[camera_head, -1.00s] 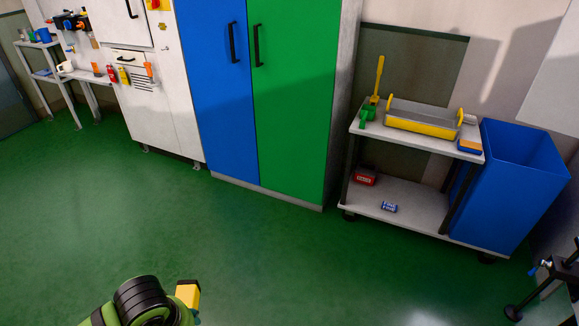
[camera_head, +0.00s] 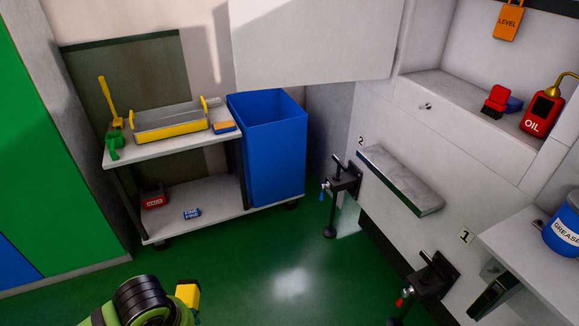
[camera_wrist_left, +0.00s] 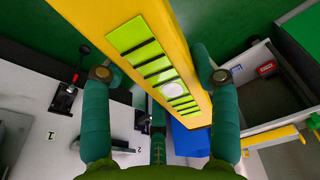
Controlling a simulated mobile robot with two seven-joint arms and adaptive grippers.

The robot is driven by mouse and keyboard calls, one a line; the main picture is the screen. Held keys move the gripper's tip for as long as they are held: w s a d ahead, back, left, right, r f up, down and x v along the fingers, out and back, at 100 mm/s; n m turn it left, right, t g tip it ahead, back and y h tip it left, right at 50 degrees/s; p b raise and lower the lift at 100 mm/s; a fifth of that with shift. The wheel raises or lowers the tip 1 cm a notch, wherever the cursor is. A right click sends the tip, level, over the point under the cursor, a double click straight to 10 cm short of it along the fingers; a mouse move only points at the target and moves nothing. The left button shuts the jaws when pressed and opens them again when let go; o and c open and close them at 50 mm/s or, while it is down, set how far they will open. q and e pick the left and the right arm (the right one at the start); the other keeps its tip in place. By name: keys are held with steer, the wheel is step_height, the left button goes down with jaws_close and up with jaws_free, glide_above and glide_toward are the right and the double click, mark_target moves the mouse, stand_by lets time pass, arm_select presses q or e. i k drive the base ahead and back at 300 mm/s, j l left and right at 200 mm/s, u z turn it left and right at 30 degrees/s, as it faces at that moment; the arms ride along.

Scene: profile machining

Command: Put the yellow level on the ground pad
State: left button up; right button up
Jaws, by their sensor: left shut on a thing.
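The yellow level (camera_wrist_left: 165,75) is a long bar with lime-green window strips. It lies between the fingers of my left gripper (camera_wrist_left: 160,74), which is shut on it. In the head view a yellow end of the level (camera_head: 187,293) shows beside my left wrist at the bottom. The rest of it is out of that picture. I cannot make out a ground pad in these views. My right gripper is not in view.
An orange LEVEL tag (camera_head: 508,20) hangs at top right. Black clamps (camera_head: 342,180) stand along the right wall. The green floor (camera_head: 240,270) ahead is clear.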

mark_target(397, 172)
steer(key=i+z, duration=0.15)
steer(key=z, duration=0.25)
steer(key=i+z, duration=0.15)
steer(key=z, duration=0.25)
steer(key=i+z, duration=0.1)
steer(key=z, duration=0.3)
steer(key=i+j+z, duration=0.15)
steer(key=z, duration=0.25)
